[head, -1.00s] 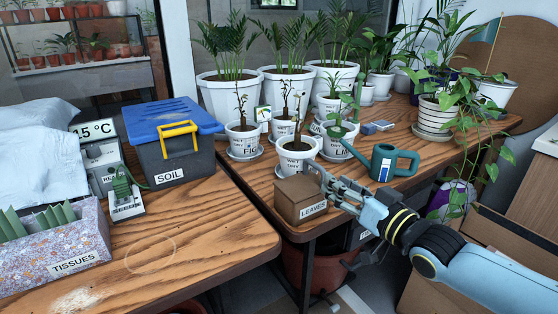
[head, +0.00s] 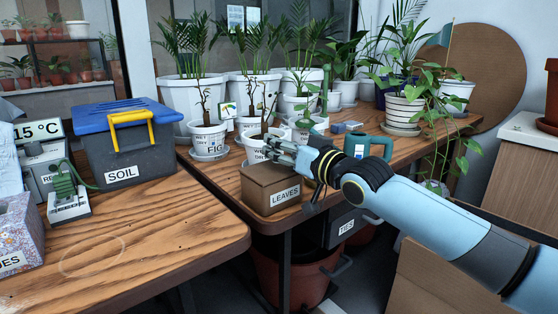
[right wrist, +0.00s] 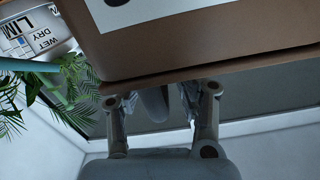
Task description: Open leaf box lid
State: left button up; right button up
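The leaf box (head: 268,193) is a small brown box with a white "LEAVES" label, standing at the near-left corner of the right table. Its lid looks closed in the head view. My right gripper (head: 280,150) reaches in from the right, with its fingers just above the box's top at the back. In the right wrist view the brown box (right wrist: 200,45) with part of its white label fills the top, and the gripper (right wrist: 165,100) is at its edge. The fingertips are partly hidden there, so their opening is unclear. My left gripper is out of view.
White pots with plants (head: 208,138) stand close behind the box. A teal watering can (head: 372,146) is behind my right forearm. A blue-lidded soil bin (head: 135,150) stands on the left table. A gap separates the tables; the left table's front is clear.

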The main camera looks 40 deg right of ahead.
jog(key=shift+w, duration=0.2)
grip_shut()
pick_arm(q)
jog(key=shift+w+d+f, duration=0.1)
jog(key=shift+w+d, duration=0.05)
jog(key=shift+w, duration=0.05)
